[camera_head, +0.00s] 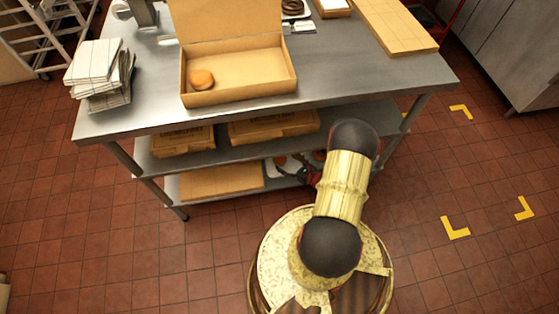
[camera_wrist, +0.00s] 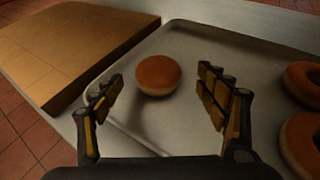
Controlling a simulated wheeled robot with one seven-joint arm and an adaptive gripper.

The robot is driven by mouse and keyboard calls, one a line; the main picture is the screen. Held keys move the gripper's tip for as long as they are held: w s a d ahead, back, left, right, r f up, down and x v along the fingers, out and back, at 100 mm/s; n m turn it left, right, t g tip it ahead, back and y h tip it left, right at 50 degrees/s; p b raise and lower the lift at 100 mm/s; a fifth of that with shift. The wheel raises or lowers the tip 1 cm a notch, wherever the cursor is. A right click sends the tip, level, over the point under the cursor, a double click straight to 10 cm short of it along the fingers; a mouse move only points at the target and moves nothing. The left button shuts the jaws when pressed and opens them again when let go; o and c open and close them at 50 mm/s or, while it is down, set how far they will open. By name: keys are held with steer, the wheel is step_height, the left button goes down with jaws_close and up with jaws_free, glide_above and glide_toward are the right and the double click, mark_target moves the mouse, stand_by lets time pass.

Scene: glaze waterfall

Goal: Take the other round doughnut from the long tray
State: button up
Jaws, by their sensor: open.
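The round doughnut (camera_wrist: 158,75), golden brown with a pale band, sits on the long metal tray (camera_wrist: 205,38) in the wrist view. My gripper (camera_wrist: 160,88) is open, one finger on each side of the doughnut in the picture; neither visibly touches it. In the head view my arm reaches down to the lower shelf, where the tray (camera_head: 278,172) is partly hidden by my arm and gripper. Another round doughnut (camera_head: 201,79) lies in the open cardboard box (camera_head: 240,96) on the tabletop, at the box's left.
Two ring doughnuts (camera_wrist: 302,142) lie on the tray's right side in the wrist view. A flat cardboard box (camera_wrist: 75,50) is left of the tray.

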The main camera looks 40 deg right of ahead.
mark_target(283, 161)
steer(key=b+x, duration=0.1)
steer(key=x, duration=0.2)
steer(key=shift+w+a+f, duration=0.15)
steer(key=shift+w, duration=0.05)
steer(key=shift+c, duration=1.1)
steer(key=c, duration=1)
